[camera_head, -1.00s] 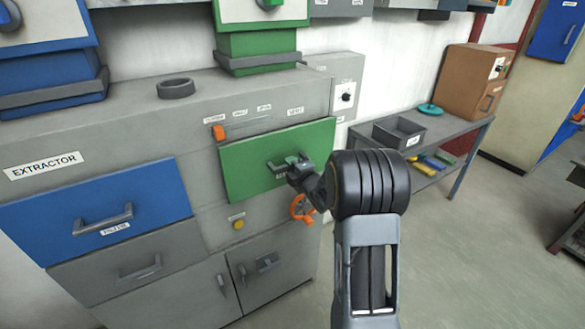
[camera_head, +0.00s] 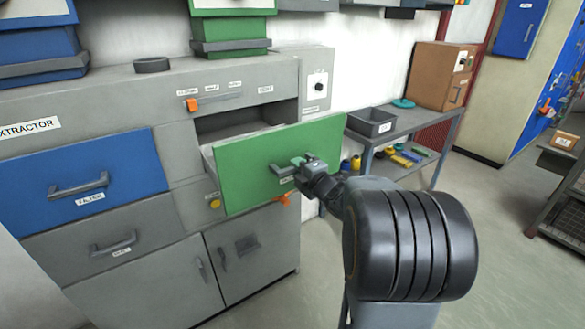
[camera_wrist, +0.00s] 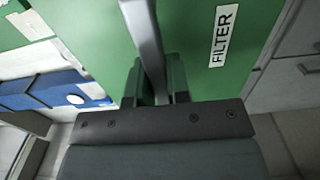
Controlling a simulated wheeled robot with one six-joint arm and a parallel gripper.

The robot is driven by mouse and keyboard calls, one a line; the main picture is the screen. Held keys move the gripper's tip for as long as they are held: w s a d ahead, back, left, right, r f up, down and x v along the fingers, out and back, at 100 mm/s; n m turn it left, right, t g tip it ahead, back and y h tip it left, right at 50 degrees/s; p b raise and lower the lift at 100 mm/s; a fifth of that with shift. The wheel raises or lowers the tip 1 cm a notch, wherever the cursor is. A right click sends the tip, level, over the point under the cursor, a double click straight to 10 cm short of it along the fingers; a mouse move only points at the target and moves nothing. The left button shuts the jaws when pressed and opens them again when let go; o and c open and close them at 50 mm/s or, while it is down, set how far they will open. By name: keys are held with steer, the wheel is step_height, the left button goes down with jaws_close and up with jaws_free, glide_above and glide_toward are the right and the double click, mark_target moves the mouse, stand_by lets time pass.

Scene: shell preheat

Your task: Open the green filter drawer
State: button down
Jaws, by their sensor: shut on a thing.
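The green filter drawer (camera_head: 240,168) stands pulled out of the grey extractor cabinet, with a dark opening (camera_head: 235,120) behind its front. My gripper (camera_head: 302,166) is shut on the drawer's grey handle (camera_head: 281,170) at the front face. In the wrist view the green front (camera_wrist: 195,20) fills the upper part, with a label reading FILTER (camera_wrist: 223,35). There the handle (camera_wrist: 143,35) runs down between the fingers of my gripper (camera_wrist: 158,85). The drawer's inside is mostly hidden by its front.
A blue drawer (camera_head: 100,165) and a grey drawer (camera_head: 105,232) sit shut at the left. An orange slider (camera_head: 191,105) is above the green drawer. A grey side table (camera_head: 415,135) with a bin (camera_head: 371,122) stands at the right.

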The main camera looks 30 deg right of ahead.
steer(key=shift+s, duration=0.55)
steer(key=c, duration=1.1)
jaws_free()
steer(key=s, duration=0.4)
steer(key=s+d, duration=0.1)
steer(key=s, duration=0.4)
steer(key=s+b, duration=0.1)
steer(key=s, duration=0.3)
steer(key=shift+s+d, duration=0.25)
steer(key=shift+s, duration=0.1)
